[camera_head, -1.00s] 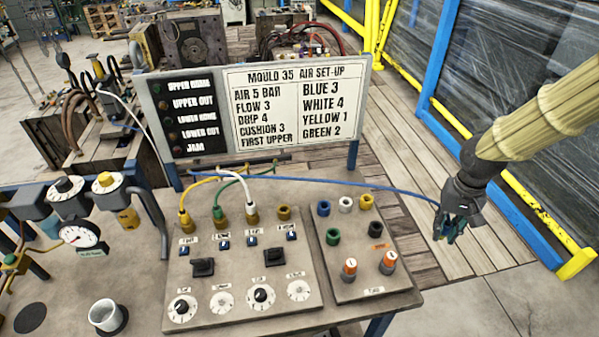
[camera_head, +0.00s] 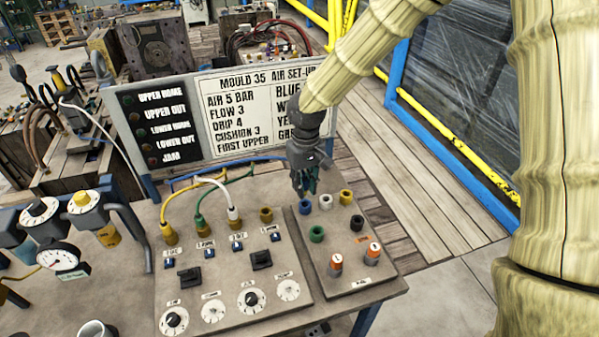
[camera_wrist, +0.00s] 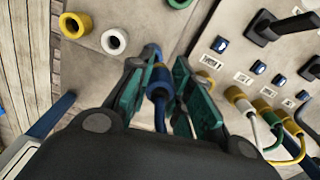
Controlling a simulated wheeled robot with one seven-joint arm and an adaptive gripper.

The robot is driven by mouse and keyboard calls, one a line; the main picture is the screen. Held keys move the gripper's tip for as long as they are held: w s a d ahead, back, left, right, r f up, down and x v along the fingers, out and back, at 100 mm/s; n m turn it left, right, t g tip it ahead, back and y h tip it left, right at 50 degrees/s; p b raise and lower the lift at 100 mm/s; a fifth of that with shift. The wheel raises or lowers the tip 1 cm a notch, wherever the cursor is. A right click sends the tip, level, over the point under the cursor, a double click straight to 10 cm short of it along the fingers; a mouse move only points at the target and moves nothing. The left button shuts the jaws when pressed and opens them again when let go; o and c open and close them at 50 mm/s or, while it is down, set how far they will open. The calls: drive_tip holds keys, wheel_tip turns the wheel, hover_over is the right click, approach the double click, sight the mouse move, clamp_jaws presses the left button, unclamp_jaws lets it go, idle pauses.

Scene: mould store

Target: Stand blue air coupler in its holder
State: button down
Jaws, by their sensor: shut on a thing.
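My gripper (camera_head: 306,188) is shut on the blue air coupler, right above the small right-hand panel (camera_head: 349,288). In the wrist view the blue air coupler (camera_wrist: 160,86) sits between the teal finger pads (camera_wrist: 165,92), with its blue hose running back toward the wrist. The blue holder (camera_head: 304,207) is a short ring at the panel's back left corner, just below the fingertips. It also shows in the wrist view (camera_wrist: 151,50), just past the coupler's front end. I cannot tell whether the coupler touches or has entered the holder.
A white ring (camera_head: 325,202) and a yellow ring (camera_head: 346,197) stand right of the blue one. A green ring (camera_head: 316,234) and black ring (camera_head: 356,223) are nearer. Yellow, green and white hoses plug into the left panel (camera_head: 237,262). The sign board (camera_head: 215,110) stands behind.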

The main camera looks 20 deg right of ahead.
sight(306, 191)
drive_tip(key=shift+w+d+r+n, duration=0.4)
drive_tip(key=shift+w+r+n, duration=0.1)
drive_tip(key=shift+w, duration=0.2)
drive_tip(key=shift+f+b, duration=1.6)
drive_tip(key=shift+f, duration=1.2)
drive_tip(key=shift+s+f, duration=0.1)
drive_tip(key=shift+f, duration=1.1)
idle(0.5)
drive_tip(key=c, duration=1.2)
unclamp_jaws()
drive_tip(key=shift+c, duration=0.2)
drive_tip(key=o, duration=0.3)
drive_tip(key=shift+o, duration=0.6)
drive_tip(key=shift+r, duration=0.15)
